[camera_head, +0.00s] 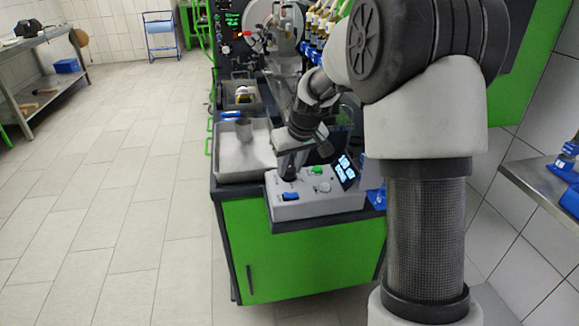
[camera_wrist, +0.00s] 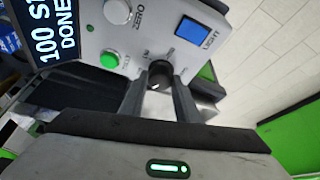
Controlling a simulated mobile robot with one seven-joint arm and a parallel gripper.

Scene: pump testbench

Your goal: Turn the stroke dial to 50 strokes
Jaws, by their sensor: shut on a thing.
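The stroke dial is a small black knob (camera_wrist: 159,76) with a white pointer mark, on the grey control box (camera_head: 318,205). My gripper (camera_wrist: 160,92) has its two fingers on either side of the knob and is shut on it. The display (camera_wrist: 50,32) reads "100 ST", cut off at the picture's edge, with "DONE" below. It also shows tilted at the box's right (camera_head: 346,171).
Beside the dial are a green button (camera_wrist: 110,60), a white knob (camera_wrist: 117,11) and a blue light switch (camera_wrist: 192,30). A metal tray (camera_head: 235,160) with a grey cup (camera_head: 245,130) stands behind the box. The floor at left is clear.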

